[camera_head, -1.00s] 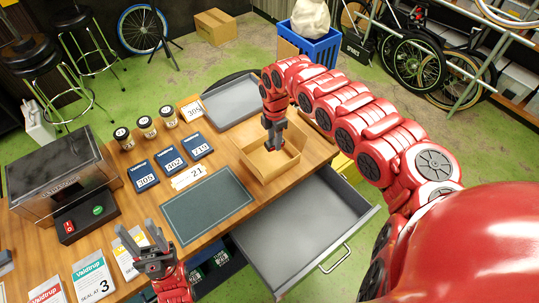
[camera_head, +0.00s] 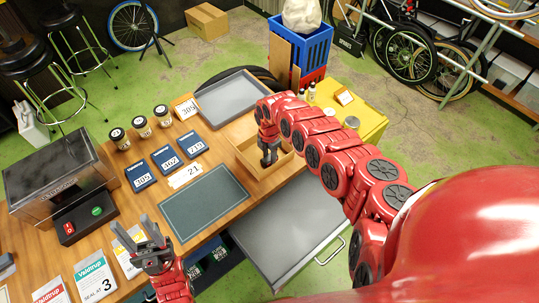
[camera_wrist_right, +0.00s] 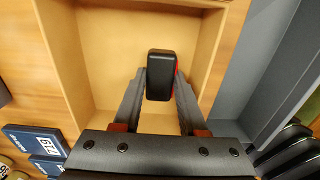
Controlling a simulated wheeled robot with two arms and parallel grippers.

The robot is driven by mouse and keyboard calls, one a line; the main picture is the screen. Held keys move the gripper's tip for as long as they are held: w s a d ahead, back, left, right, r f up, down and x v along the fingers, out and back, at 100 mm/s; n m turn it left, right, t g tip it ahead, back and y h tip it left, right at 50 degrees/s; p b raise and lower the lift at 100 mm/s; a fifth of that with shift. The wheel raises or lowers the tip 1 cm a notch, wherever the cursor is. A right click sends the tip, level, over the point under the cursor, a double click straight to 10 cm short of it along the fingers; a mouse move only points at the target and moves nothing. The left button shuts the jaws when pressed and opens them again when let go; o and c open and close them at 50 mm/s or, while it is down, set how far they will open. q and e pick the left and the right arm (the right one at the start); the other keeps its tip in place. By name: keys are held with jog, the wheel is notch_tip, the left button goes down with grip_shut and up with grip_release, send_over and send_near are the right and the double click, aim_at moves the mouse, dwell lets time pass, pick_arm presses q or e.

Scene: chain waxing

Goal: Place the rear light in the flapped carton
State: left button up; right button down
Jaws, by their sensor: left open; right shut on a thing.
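The rear light (camera_wrist_right: 160,75) is a small black block with a red edge. My right gripper (camera_wrist_right: 159,88) is shut on it and holds it over the open carton. The carton (camera_head: 243,155) is a tan open box on the wooden table, and its inner floor fills much of the right wrist view (camera_wrist_right: 106,70). In the head view my right gripper (camera_head: 268,160) points down at the carton's opening, and the light is hard to make out there. My left gripper (camera_head: 152,252) is open and empty near the table's front edge, away from the carton.
A green mat (camera_head: 204,203) and a grey tray (camera_head: 233,96) lie near the carton. Blue numbered boxes (camera_head: 166,160) and several jars stand to its left. An open grey drawer (camera_head: 290,232) sticks out below the table. A yellow cabinet (camera_head: 360,112) stands behind my right arm.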

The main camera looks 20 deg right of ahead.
jog(key=shift+f+b, duration=0.15)
jog(key=shift+b, duration=0.15)
jog(key=c, duration=0.7)
grip_release()
jog(key=shift+c, duration=0.2)
